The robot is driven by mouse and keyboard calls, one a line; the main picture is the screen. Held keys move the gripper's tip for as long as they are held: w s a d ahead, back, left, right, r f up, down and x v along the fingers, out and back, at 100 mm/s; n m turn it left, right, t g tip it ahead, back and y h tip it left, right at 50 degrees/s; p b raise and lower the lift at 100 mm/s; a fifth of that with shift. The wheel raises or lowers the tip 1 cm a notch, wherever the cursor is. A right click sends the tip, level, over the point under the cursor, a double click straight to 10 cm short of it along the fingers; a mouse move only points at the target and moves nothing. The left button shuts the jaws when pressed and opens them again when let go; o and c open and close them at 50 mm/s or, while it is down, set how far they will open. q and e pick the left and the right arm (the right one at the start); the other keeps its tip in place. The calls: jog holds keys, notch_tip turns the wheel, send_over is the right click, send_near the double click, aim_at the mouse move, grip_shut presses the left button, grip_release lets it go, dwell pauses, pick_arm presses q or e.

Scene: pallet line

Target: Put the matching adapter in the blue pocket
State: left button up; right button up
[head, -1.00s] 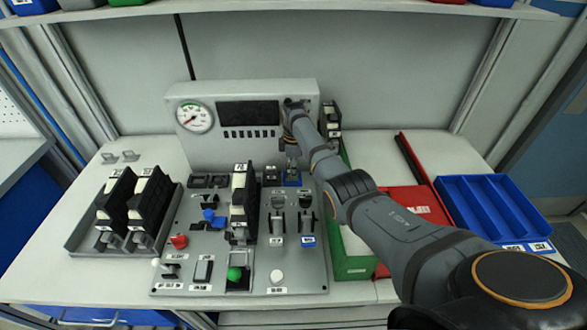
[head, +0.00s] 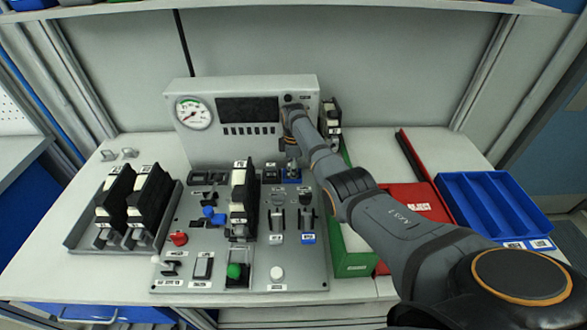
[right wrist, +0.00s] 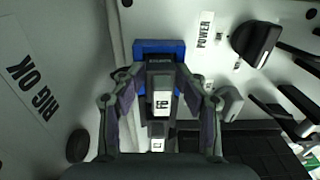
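A small dark adapter (right wrist: 160,82) with a white label stands at the blue pocket (right wrist: 160,46), centred in the right wrist view. The label's letters are hard to read. My right gripper (right wrist: 160,76) has its two fingers on either side of this adapter, with the tips against it. In the head view my right gripper (head: 291,150) is above the blue pocket (head: 292,177) on the grey panel. The adapter's lower end is hidden, so I cannot tell how deep it sits. My left gripper is not in view.
The grey panel (head: 196,267) carries levers, switches and a tall black unit (head: 243,200). A gauge box (head: 189,150) stands behind it. A tray (head: 78,243) with two black units is at left. A red box (head: 420,201) and a blue divided bin (head: 487,200) are at right.

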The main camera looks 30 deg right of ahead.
notch_tip(320, 180, up, 13)
dwell(0.7)
jog(key=shift+r, duration=0.1)
